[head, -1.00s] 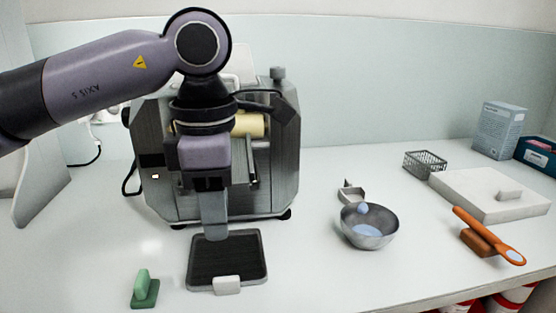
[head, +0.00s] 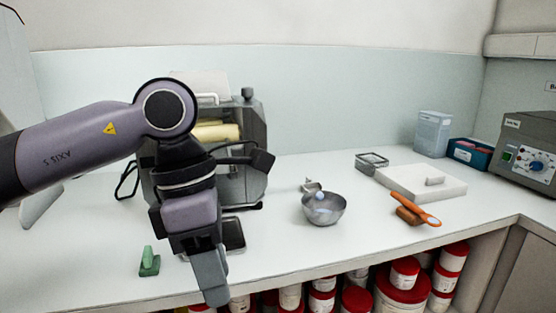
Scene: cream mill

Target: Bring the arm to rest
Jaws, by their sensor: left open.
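My left arm comes in from the left and bends down at the elbow. My left gripper (head: 214,290) hangs in front of the counter's front edge, pointing down and slightly right. Its fingers look empty; they overlap from this angle. It covers part of the mill (head: 250,135) and most of the dark tray (head: 234,233) in front of it. My right gripper is not in view.
On the counter (head: 280,255) are a green block (head: 149,262), a metal bowl (head: 324,208), an orange-handled tool (head: 416,209), a white slab (head: 405,183), a wire basket (head: 371,162) and a grey device (head: 527,150). Red-lidded tubs (head: 400,285) stand below. Counter between tray and bowl is clear.

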